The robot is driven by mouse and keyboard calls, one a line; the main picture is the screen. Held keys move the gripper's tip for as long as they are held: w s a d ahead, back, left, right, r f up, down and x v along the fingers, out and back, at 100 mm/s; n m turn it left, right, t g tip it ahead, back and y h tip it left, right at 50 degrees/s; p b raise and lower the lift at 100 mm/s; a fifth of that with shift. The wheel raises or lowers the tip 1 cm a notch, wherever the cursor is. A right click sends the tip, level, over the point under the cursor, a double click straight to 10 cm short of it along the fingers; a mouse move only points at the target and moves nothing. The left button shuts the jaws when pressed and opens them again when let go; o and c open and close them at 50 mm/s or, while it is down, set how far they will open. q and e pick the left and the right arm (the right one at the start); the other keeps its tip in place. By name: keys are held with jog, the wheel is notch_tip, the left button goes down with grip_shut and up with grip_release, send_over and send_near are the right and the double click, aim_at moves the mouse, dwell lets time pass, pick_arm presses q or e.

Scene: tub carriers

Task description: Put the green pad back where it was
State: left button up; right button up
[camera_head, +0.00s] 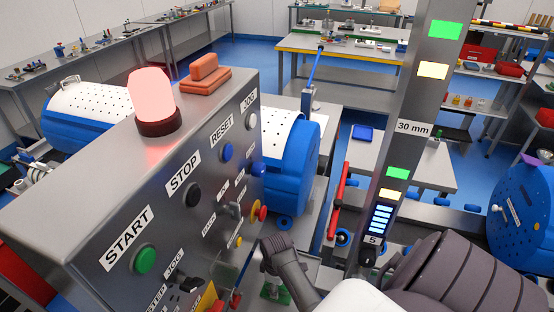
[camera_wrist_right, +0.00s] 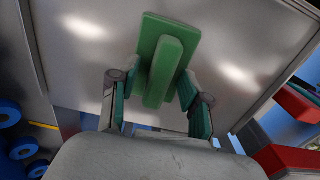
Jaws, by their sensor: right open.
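The green pad (camera_wrist_right: 150,30), a flat plate with a raised bar-shaped grip, shows against a bare grey metal surface in the right wrist view. My right gripper (camera_wrist_right: 160,85) is open, with one finger on each side of the pad's raised bar. Gaps show between the fingers and the bar, and I cannot tell whether the fingertips touch the plate. In the head view, a small green piece (camera_head: 272,293) shows low beside my grey arm link and is partly hidden. My left gripper is not in view.
A control console (camera_head: 90,215) with buttons and a lit red lamp (camera_head: 150,92) fills the left. An orange pad (camera_head: 205,75) lies on its top. A blue and white drum (camera_head: 290,160) stands behind it. A grey post (camera_head: 410,125) marked 30 mm rises at right.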

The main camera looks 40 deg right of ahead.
notch_tip(320, 180, up, 12)
jog(key=b, duration=0.1)
dwell(0.4)
jog(key=shift+f, duration=0.1)
dwell(0.4)
